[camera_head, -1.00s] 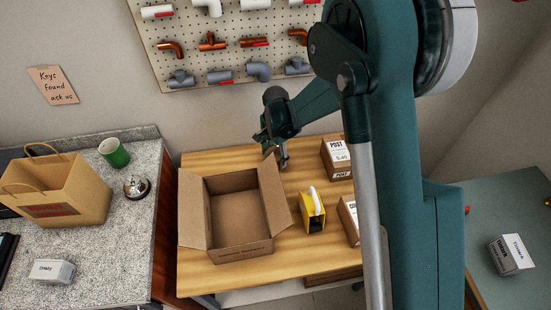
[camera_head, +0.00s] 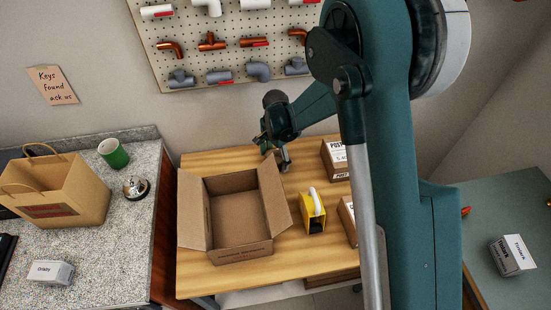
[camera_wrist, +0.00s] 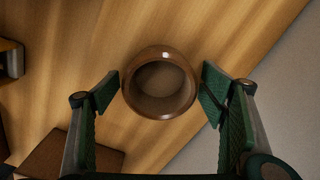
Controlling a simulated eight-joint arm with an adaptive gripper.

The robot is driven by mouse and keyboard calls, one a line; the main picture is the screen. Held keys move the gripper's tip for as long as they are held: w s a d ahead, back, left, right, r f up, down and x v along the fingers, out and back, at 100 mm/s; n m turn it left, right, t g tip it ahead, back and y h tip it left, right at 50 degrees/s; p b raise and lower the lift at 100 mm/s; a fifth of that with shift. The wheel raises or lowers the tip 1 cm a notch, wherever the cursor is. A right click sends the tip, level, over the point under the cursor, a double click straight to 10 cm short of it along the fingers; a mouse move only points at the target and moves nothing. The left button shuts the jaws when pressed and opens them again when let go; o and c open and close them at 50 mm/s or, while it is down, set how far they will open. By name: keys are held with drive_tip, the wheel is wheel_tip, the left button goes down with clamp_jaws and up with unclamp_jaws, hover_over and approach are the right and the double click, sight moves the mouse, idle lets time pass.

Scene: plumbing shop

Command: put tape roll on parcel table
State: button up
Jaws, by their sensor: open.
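The tape roll (camera_wrist: 160,112) is a glossy brown ring, seen from above in the wrist view over the wood of the parcel table (camera_wrist: 55,95). My gripper (camera_wrist: 160,92) is open, with one green-padded finger on each side of the roll. A small gap shows at each fingertip. Whether the roll rests on the wood or is slightly above it is hard to tell. In the head view my gripper (camera_head: 278,158) is low at the back of the wooden table (camera_head: 310,257), behind the open carton. I cannot make out the roll there.
An open cardboard carton (camera_head: 240,250) stands in front of my gripper. A yellow tape dispenser (camera_head: 313,212) and small parcels (camera_head: 335,160) are to the right. A stone-topped counter (camera_head: 108,270) with a paper bag (camera_head: 62,195) and green mug (camera_head: 113,153) is at left.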

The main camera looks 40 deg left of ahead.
sight(278, 157)
drive_tip(key=shift+r, duration=0.2)
wheel_tip(278, 157, up, 12)
drive_tip(key=shift+p, duration=0.4)
idle(0.4)
idle(0.5)
idle(0.4)
drive_tip(key=w+d+r+n+t, duration=0.1)
drive_tip(key=d+r, duration=0.6)
drive_tip(key=d, duration=0.5)
drive_tip(key=w+d+r+t+y, duration=0.1)
drive_tip(key=d+r, duration=0.6)
drive_tip(key=d, duration=0.4)
drive_tip(key=w+d+r+n+t, duration=0.1)
drive_tip(key=w+d+r, duration=0.1)
drive_tip(key=d+r, duration=0.8)
drive_tip(key=s+d+t, duration=0.1)
drive_tip(key=s+d, duration=0.5)
drive_tip(key=d, duration=0.4)
drive_tip(key=s+d+n+t, duration=0.1)
drive_tip(key=s+d, duration=0.5)
drive_tip(key=d, duration=0.5)
drive_tip(key=s+d+t+h, duration=0.1)
drive_tip(key=s+d+t, duration=0.1)
drive_tip(key=s+d, duration=0.4)
drive_tip(key=d, duration=0.4)
drive_tip(key=shift+s+d+n, duration=0.2)
drive_tip(key=shift+d+n, duration=0.1)
